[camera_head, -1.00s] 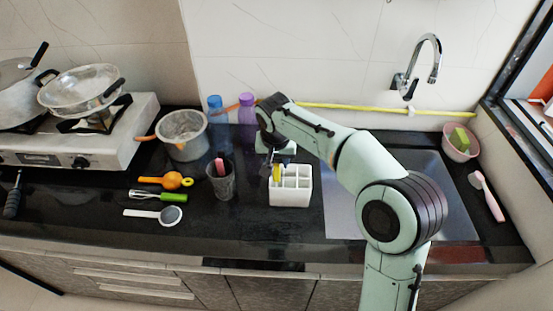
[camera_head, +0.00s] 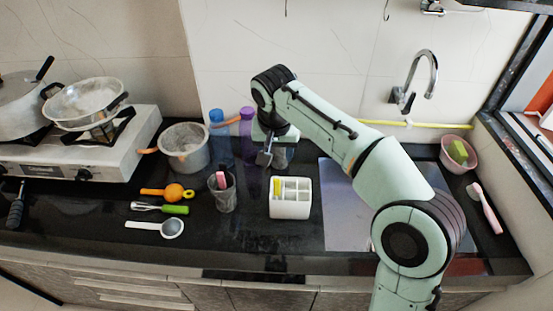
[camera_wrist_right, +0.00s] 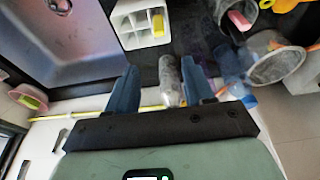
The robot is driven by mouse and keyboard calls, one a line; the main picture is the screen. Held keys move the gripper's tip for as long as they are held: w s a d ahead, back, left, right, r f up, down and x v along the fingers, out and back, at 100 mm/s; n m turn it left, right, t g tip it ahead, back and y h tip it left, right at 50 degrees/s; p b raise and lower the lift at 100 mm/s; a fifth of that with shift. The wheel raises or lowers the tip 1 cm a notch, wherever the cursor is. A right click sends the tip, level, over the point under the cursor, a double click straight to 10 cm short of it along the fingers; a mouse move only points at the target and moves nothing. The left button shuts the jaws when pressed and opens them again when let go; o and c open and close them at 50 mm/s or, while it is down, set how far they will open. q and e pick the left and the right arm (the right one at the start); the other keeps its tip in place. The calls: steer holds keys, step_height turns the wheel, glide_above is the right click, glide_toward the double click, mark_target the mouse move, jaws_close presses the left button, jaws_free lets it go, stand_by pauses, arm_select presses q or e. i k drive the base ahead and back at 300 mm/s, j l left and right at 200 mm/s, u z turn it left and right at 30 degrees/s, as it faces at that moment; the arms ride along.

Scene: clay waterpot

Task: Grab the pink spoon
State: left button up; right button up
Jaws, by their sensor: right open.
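A pink-topped item (camera_head: 221,180), which looks like the pink spoon's end, stands in a dark, see-through cup (camera_head: 226,198) on the black counter. Its lower part is hidden in the cup. It also shows in the right wrist view (camera_wrist_right: 240,20), at the upper right. My right gripper (camera_head: 269,157) is open, behind the white compartment holder and to the right of the cup. In the right wrist view, its two blue-grey fingers (camera_wrist_right: 160,77) are apart. A grey object (camera_wrist_right: 170,82) shows between or beyond them; I cannot tell which. My left gripper is not in view.
The white holder (camera_head: 290,210) with a yellow item is right of the cup. A blue bottle (camera_head: 219,150), a purple bottle (camera_head: 247,128) and a metal pot (camera_head: 185,160) stand behind the cup. Utensils (camera_head: 165,193) lie to its left. The counter in front is clear.

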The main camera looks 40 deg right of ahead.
mark_target(220, 175)
steer(key=k+j, duration=0.75)
steer(key=j, duration=0.2)
